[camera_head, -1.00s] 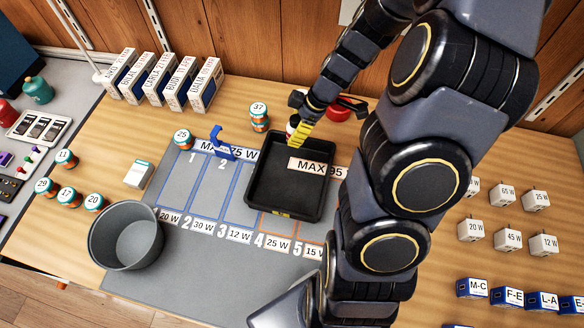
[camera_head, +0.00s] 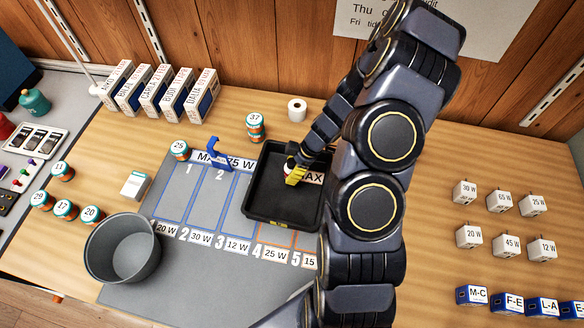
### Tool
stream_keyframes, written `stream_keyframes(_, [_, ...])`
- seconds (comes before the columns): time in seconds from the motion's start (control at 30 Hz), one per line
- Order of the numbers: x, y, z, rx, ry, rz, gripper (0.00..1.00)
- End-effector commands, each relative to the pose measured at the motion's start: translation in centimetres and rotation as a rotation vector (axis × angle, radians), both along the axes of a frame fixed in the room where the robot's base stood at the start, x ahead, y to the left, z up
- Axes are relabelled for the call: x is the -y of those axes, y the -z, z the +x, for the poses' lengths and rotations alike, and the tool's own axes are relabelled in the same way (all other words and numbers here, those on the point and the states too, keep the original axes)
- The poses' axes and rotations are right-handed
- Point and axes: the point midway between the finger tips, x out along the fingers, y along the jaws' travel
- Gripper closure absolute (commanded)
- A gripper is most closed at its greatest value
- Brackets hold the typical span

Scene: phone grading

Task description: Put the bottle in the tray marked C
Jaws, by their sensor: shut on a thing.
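My gripper (camera_head: 293,174), with yellow fingers, is over the black tray (camera_head: 262,217) in the middle of the head view. It is shut on a small, mostly hidden thing with a pale top (camera_head: 291,163), apparently a bottle. Whether this thing touches the tray floor I cannot tell. The tray is a shallow open box on the grey mat. No letter C is legible on it. My arm hides its right side and part of a "MAX" label.
Numbered bottles stand at the back (camera_head: 254,127), by the mat's corner (camera_head: 179,150) and at left (camera_head: 63,171). A grey bin (camera_head: 124,246) stands front left. White boxes (camera_head: 160,90) line the back. Chargers (camera_head: 466,192) sit at right. A white roll (camera_head: 297,109) stands behind the tray.

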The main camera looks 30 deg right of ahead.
Motion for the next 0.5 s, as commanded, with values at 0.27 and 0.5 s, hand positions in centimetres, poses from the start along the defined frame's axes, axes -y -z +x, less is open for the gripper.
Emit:
stream_keyframes(0.27, [-0.03, 0.09, 0.01, 0.001, -0.002, 0.000, 0.95])
stream_keyframes(0.5, [-0.04, 0.32, 0.00, 0.000, -0.002, 0.000, 0.38])
